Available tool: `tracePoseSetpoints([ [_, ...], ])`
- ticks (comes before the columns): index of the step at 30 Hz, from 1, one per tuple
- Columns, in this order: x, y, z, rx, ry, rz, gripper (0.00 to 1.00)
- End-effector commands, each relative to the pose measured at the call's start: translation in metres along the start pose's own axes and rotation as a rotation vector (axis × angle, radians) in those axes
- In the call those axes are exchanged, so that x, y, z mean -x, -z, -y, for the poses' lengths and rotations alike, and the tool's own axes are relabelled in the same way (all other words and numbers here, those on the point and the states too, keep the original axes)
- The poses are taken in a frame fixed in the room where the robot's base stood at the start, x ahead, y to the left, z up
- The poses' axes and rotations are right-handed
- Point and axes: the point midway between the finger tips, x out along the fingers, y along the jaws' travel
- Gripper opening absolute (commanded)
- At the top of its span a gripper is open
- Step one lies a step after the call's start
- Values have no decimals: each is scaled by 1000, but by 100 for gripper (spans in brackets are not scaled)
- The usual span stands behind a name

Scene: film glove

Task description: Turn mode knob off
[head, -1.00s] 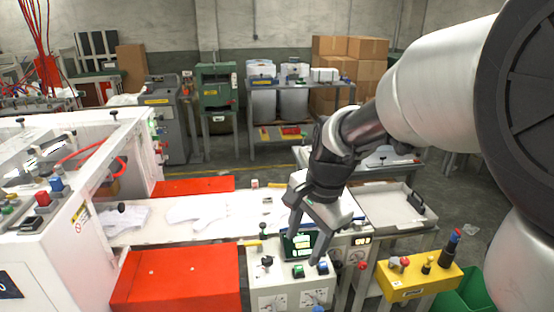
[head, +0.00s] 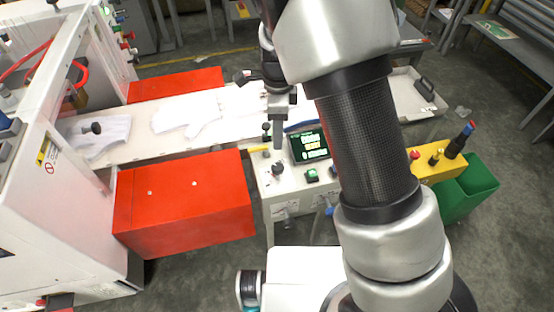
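A white control box (head: 265,190) stands in front of the conveyor, with a small lit screen (head: 310,146). A black knob (head: 277,168) sits on the box's top, left of a green button (head: 312,175). The knob's label and pointer direction are too small to read. My gripper (head: 277,144) points down just above the black knob in the picture. Its fingers overlap from this angle, so their gap is hidden and contact with the knob cannot be told. My arm hides the right part of the box.
Red covers (head: 185,205) lie left of the box. White gloves (head: 185,118) lie on the conveyor behind. A yellow button box (head: 428,170) and a green bin (head: 468,190) stand at right. The white machine (head: 60,215) stands at far left.

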Motion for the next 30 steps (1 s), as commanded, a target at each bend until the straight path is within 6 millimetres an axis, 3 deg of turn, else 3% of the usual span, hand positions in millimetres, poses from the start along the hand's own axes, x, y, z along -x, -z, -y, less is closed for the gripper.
tracePoseSetpoints([
  [18,-130,1,-2,1,-4,-1,51],
  [24,-151,0,-1,3,-1,0,51],
  [30,-156,0,-1,3,-1,0,51],
])
